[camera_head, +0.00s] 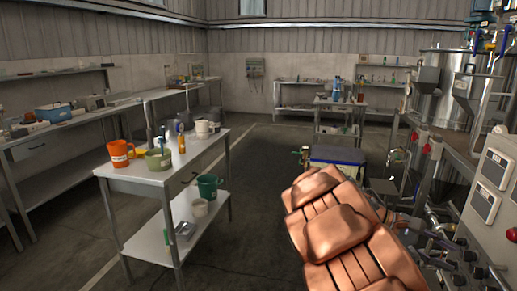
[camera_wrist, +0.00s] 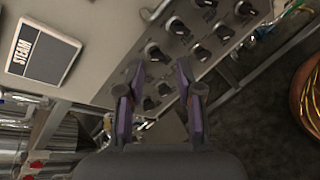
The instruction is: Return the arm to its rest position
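My gripper (camera_wrist: 160,88) shows in the wrist view with its two dark fingers spread apart and nothing between them. Beyond the fingers is a grey control panel with several black knobs (camera_wrist: 171,58). A plate marked STEAM (camera_wrist: 42,52) is on the panel at the upper left. I cannot tell whether the fingertips touch a knob. In the head view my copper-coloured arm (camera_head: 345,235) rises at the lower right and reaches toward the panel side. The gripper itself cannot be made out there.
A steel table (camera_head: 150,172) with an orange bucket (camera_head: 119,153) and pots stands at left. Steel tanks (camera_head: 447,90) and a control cabinet (camera_head: 490,190) crowd the right. The middle floor is clear.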

